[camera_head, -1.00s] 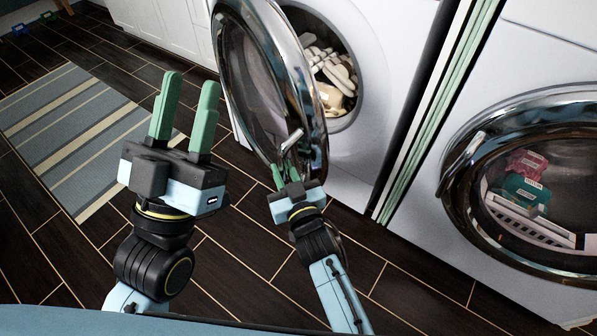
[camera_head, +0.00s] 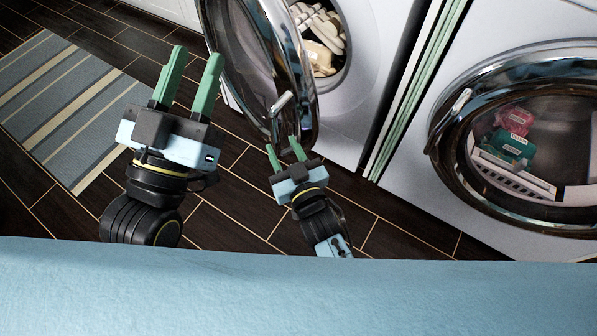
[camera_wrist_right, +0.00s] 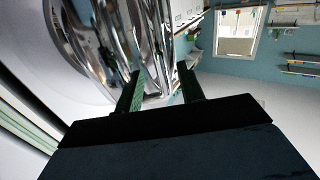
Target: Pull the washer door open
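The washer door (camera_head: 262,60), round dark glass with a chrome rim, stands swung open at top center in the head view. A small chrome handle (camera_head: 281,103) is on its rim. My left gripper (camera_head: 197,55) is open and empty, left of the door.
The washer opening shows light laundry (camera_head: 318,45) inside. A second machine (camera_head: 400,165) stands to the right with its round door (camera_head: 447,120) shut. A striped rug (camera_head: 60,105) lies on the dark tile floor at left. Floor is clear between rug and washer.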

